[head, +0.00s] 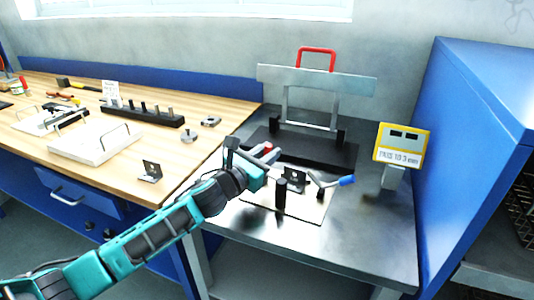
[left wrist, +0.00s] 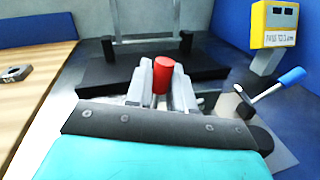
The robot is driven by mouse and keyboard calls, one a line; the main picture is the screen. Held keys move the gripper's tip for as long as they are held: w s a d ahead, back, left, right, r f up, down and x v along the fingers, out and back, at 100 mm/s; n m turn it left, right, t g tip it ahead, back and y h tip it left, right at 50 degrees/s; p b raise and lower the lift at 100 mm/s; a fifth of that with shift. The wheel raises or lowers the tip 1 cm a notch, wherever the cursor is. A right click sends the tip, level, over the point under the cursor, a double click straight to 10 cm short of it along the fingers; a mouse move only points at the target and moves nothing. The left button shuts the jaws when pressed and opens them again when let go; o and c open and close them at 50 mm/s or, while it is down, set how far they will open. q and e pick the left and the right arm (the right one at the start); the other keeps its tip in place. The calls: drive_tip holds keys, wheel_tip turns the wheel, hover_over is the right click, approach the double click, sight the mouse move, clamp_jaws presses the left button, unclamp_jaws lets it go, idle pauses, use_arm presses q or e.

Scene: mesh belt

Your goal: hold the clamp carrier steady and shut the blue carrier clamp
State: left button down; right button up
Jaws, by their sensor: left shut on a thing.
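The clamp carrier is a pale plate (head: 305,208) on the grey metal bench, with a black post (head: 281,192) and a black bracket (head: 295,179) on it. The blue carrier clamp (head: 346,181) is on the plate's right side; its metal lever and blue handle stick out to the right, tilted upward. The handle also shows in the left wrist view (left wrist: 291,77). My left gripper (head: 264,152) is shut on a red grip (left wrist: 163,75) at the carrier's back left. The grip's lower part is hidden by the fingers. My right gripper is in neither view.
Behind the carrier stands a black base (head: 335,151) with a metal frame and red handle (head: 316,53). A yellow display (head: 401,144) stands at the right, before a blue cabinet (head: 465,120). A wooden workbench (head: 180,165) with parts is at the left. Bare bench lies right of the carrier.

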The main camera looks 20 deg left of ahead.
use_arm(q)
drive_tip(key=c, duration=0.9)
unclamp_jaws()
drive_tip(key=v, duration=1.2)
